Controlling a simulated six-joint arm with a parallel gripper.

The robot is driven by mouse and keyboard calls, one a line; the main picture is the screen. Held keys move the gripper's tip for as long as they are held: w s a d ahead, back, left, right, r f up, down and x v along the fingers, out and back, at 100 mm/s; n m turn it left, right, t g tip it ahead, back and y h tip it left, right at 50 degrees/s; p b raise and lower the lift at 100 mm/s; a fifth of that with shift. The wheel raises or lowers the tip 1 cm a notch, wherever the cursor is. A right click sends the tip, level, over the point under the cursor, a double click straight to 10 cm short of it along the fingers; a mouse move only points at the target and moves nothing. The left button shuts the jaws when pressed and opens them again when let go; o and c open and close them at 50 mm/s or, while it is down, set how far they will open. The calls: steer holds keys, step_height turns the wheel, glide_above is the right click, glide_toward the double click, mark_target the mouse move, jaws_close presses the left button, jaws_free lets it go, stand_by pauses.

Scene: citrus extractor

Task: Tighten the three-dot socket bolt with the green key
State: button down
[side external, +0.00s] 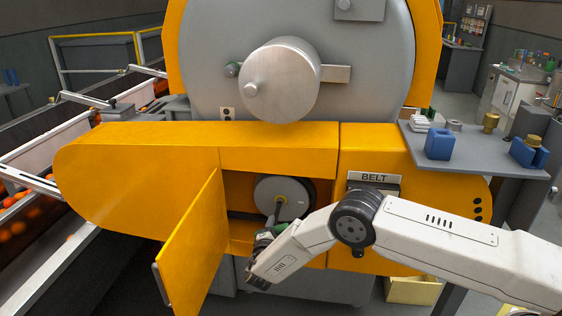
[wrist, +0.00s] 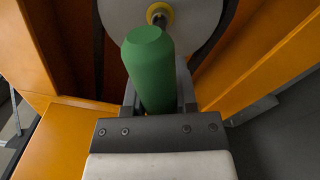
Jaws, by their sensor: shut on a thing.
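My gripper (side external: 266,237) is shut on the green key (side external: 277,228) in front of the open belt compartment. In the wrist view the key's thick green handle (wrist: 150,65) stands between my two fingers (wrist: 158,98) and points toward the pulley. In the side view a grey shaft runs from the handle toward the hub of the grey pulley (side external: 296,190). The hub's yellow ring (wrist: 168,12) and bolt show just past the handle in the wrist view. The handle hides part of the shaft, so I cannot tell whether its tip is seated. Three black dots (side external: 477,209) mark the housing's right end.
The yellow compartment door (side external: 190,245) hangs open at the left. Orange housing walls frame the compartment closely. A BELT label (side external: 375,177) sits right of the opening. A grey side table (side external: 475,150) holds blue blocks (side external: 438,143) and brass pieces. A two-dot plate (side external: 227,114) is above the housing.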

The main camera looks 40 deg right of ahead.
steer(key=shift+x, duration=0.9)
stand_by(0.3)
steer(key=c, duration=0.9)
jaws_free()
jaws_close()
steer(key=shift+m, duration=0.4)
steer(key=shift+m, duration=0.7)
